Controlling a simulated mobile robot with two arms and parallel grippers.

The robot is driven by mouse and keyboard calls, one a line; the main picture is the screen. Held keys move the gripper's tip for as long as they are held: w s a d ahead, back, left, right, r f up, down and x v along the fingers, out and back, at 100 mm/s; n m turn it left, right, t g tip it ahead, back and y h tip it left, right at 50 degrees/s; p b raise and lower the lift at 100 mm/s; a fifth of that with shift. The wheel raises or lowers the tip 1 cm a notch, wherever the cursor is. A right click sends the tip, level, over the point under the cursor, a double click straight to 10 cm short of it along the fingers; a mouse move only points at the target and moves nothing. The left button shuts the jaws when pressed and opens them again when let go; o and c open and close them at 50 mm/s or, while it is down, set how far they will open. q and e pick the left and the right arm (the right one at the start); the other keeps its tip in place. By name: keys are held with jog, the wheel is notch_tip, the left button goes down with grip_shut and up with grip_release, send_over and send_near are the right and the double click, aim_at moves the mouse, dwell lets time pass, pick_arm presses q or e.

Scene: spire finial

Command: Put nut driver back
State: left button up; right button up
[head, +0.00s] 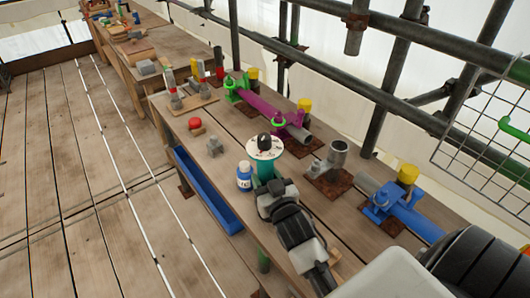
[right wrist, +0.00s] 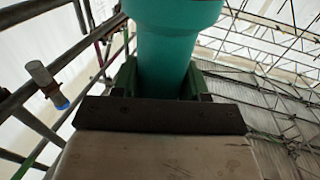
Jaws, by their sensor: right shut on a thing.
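My right gripper (head: 268,182) is shut on a teal cylindrical thing (head: 269,168) over the workbench. A pale round disc (head: 264,154) with a black knob shows at its top. In the right wrist view the teal body (right wrist: 165,60) stands between the two fingers (right wrist: 160,85) and widens upward into a collar. I cannot tell whether it is the nut driver, and no other thing is clearly one. My left gripper is not in view.
A white bottle with blue cap (head: 244,176) stands close left of the gripper. The workbench (head: 232,130) carries grey, magenta and blue pipe fittings. A blue trough (head: 208,190) lies along its left edge. Scaffold tubes and a wire mesh panel (head: 480,125) are at right.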

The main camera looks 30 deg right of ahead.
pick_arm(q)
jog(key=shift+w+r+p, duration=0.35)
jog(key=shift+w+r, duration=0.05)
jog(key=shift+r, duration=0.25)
pick_arm(e)
jog(key=w+d+r+m+h, duration=0.1)
jog(key=w+d, duration=0.3)
jog(key=shift+r+h, duration=0.3)
jog(key=shift+r, duration=0.05)
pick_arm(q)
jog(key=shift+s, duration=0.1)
pick_arm(e)
jog(key=shift+d, duration=0.1)
pick_arm(q)
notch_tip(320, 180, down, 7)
jog(key=b, duration=0.7)
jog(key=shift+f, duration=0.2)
pick_arm(e)
notch_tip(320, 180, down, 12)
jog(key=shift+r, duration=0.2)
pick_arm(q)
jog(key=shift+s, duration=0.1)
